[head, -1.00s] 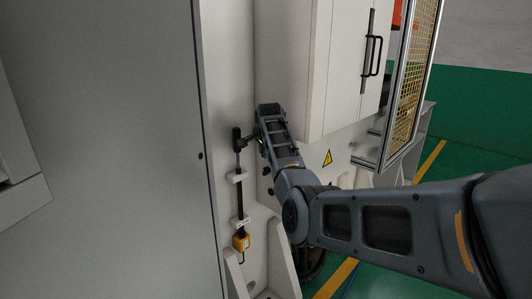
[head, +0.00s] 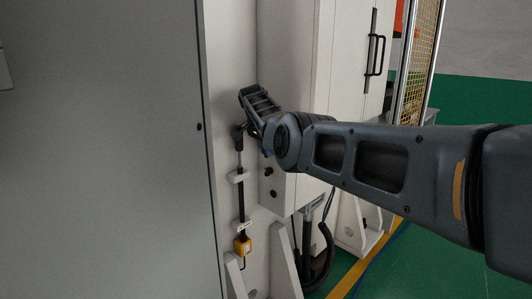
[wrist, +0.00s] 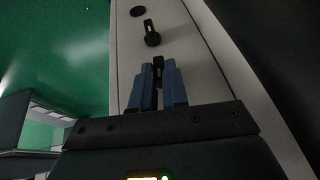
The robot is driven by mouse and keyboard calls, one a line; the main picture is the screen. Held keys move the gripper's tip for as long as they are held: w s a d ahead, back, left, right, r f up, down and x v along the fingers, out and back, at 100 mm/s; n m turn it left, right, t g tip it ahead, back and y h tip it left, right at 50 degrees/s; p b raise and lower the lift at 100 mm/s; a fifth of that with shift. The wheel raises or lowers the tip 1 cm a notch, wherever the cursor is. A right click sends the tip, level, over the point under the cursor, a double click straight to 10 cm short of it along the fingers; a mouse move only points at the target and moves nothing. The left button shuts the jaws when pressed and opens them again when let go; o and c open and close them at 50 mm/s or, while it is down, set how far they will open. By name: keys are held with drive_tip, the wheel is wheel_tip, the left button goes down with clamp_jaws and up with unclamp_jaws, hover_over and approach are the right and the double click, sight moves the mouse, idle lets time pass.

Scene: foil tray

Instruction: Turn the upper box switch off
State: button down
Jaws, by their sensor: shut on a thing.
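The upper box switch (wrist: 158,68) is a small black handle on the pale box face. My gripper (wrist: 159,80) has its two blue fingers around it, shut on the handle. In the head view my arm's end is against the front of the box (head: 280,192), and hides the upper switch and the fingertips. A middle black switch (wrist: 151,33) with a lever and a round black knob (wrist: 138,11) sit farther along the same face in the wrist view. The exact angle of the held handle is hard to tell.
A black rod with a yellow end piece (head: 242,246) is mounted left of the box. A large grey panel (head: 110,150) fills the left side. Cabinet doors with a black handle (head: 375,55) stand right. The green floor (head: 420,258) shows lower right.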

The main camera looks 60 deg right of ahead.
drive_tip(key=shift+f, duration=0.15)
idle(0.3)
drive_tip(key=c, duration=1.1)
unclamp_jaws()
drive_tip(key=shift+c, duration=0.2)
drive_tip(key=shift+r, duration=0.25)
drive_tip(key=v, duration=0.7)
drive_tip(key=shift+r+b, duration=0.25)
drive_tip(key=shift+b, duration=0.1)
drive_tip(key=shift+a, duration=0.15)
